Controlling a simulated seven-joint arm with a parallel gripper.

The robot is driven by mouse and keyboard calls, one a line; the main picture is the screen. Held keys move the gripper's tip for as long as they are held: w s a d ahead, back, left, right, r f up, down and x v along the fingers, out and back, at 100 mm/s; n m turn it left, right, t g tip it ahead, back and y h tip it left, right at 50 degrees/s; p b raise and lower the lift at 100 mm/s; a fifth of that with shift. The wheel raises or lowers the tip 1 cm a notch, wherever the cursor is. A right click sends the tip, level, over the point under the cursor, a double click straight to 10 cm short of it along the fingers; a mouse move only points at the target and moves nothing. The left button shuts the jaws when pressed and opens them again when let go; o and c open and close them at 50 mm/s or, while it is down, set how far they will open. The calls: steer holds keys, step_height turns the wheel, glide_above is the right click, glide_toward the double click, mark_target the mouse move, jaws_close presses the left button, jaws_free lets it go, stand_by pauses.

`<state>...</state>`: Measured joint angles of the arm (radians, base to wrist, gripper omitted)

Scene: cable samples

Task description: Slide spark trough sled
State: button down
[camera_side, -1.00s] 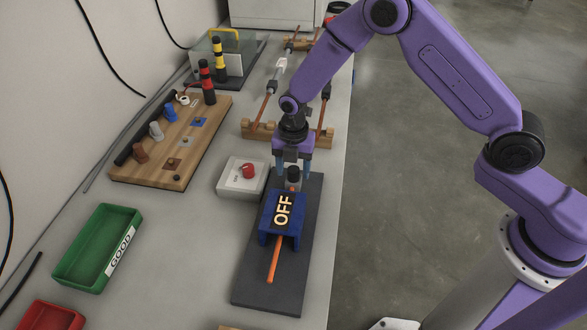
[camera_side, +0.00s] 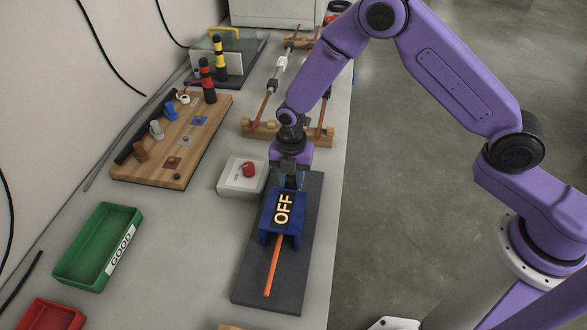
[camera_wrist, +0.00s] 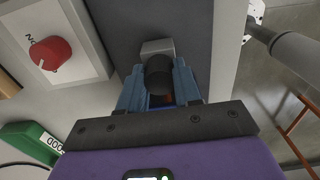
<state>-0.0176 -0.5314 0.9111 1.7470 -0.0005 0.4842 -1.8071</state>
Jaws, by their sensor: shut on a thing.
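The spark trough is a blue tunnel-like block (camera_side: 282,236) with a lit "OFF" sign (camera_side: 284,209) on top. It stands on a dark grey base plate (camera_side: 258,285). An orange cable (camera_side: 272,268) sticks out of its near end. My gripper (camera_side: 291,182) is right at the trough's far end and hides most of the sled in the side view. In the wrist view, my blue fingers are shut on the sled's black knob (camera_wrist: 159,76), with a light grey block (camera_wrist: 157,47) beside it. A bit of orange shows below the knob.
A white switch box (camera_side: 230,189) with a red knob (camera_side: 249,170) stands left of the plate. A wooden cable rack (camera_side: 262,133) is behind my gripper. A wooden peg board (camera_side: 150,170), green GOOD tray (camera_side: 75,270) and red tray (camera_side: 45,320) lie left.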

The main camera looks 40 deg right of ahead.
steer(key=shift+s+a, duration=0.4)
steer(key=shift+a, duration=0.05)
steer(key=c, duration=0.8)
jaws_free()
steer(key=shift+r, duration=0.1)
steer(key=shift+r, duration=0.3)
step_height(320, 180, up, 17)
steer(key=shift+f, duration=0.15)
